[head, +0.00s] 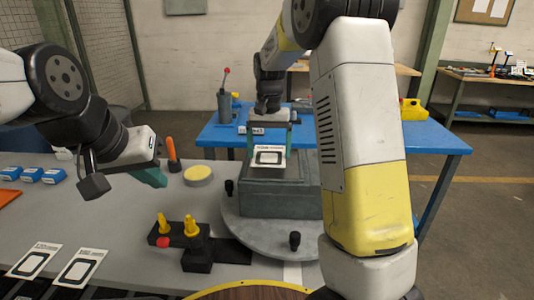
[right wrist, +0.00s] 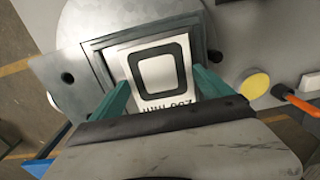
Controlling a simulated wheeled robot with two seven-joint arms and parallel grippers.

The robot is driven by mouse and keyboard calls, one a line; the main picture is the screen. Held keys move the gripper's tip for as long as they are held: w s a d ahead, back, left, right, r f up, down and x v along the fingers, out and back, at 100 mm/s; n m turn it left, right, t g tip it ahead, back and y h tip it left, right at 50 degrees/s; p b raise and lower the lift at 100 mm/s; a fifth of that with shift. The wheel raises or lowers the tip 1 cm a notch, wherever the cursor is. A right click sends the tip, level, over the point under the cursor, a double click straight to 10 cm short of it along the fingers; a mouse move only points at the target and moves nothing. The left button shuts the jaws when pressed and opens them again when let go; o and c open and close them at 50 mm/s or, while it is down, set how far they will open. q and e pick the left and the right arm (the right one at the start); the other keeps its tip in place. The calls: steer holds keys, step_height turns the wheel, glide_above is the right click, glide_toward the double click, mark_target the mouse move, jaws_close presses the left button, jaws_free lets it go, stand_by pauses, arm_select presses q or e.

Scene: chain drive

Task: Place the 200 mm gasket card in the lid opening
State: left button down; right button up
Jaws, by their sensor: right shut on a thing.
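The 200 mm gasket card (head: 270,157), white with a black rounded-square outline, is in my right gripper (head: 271,126). In the right wrist view the card (right wrist: 158,72) lies between the two teal fingers (right wrist: 160,90), its label upside down. The card is above the grey box (head: 262,200), which stands on a round grey turntable (head: 305,232). The lid opening's frame (right wrist: 97,44) shows around the card; whether the card touches it I cannot tell. My left gripper (head: 152,178) is over the left of the table, away from the card; its finger gap is hidden.
Two other gasket cards (head: 80,267) (head: 34,261) lie at the front left. A black fixture with yellow pegs (head: 192,226), a yellow round pad (head: 198,175) and an orange-handled tool (head: 172,152) are left of the turntable. Black knobs (head: 295,240) stand on the turntable. A blue table (head: 440,140) is behind.

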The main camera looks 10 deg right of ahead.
mark_target(274, 154)
steer(key=shift+w+d+f, duration=0.1)
steer(key=shift+w+d, duration=0.6)
steer(key=shift+w+d+f, duration=0.1)
steer(key=shift+d+f, duration=0.05)
steer(key=shift+f, duration=1.6)
steer(key=shift+f, duration=0.1)
steer(key=o, duration=1.1)
